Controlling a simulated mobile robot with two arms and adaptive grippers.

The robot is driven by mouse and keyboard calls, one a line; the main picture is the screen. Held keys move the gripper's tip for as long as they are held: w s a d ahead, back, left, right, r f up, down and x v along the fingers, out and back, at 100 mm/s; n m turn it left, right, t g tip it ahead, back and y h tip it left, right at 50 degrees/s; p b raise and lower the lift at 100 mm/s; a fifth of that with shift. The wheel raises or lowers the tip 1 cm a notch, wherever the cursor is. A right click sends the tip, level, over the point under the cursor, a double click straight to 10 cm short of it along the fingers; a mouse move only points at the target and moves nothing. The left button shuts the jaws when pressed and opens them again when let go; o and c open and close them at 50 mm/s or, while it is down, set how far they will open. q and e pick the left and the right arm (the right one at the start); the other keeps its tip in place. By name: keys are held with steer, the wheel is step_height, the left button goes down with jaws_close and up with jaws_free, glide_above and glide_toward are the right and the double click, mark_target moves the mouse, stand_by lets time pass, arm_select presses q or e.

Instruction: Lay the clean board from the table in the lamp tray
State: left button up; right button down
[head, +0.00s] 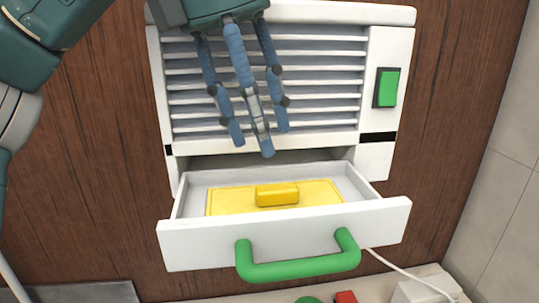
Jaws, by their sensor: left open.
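A white drawer-like tray (190,245) with a green handle (300,268) is pulled out from the bottom of a white slatted unit. A flat yellow board (232,199) with a raised yellow block (277,194) on top lies inside the tray. My left gripper (255,140) is above and behind the tray, in front of the slats. Its blue fingers are spread, point down and hold nothing. They are apart from the yellow board. My right gripper is not in view.
The white slatted unit (290,69) has a green switch (388,87) at right and is on a brown wood panel (105,125). A white cable runs below right. A red item (346,297) and a green item (309,299) show at the bottom edge.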

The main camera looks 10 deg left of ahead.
arm_select(q)
steer(key=p+v, duration=0.1)
steer(key=v, duration=0.3)
steer(key=shift+s+a+r, duration=0.1)
stand_by(1.2)
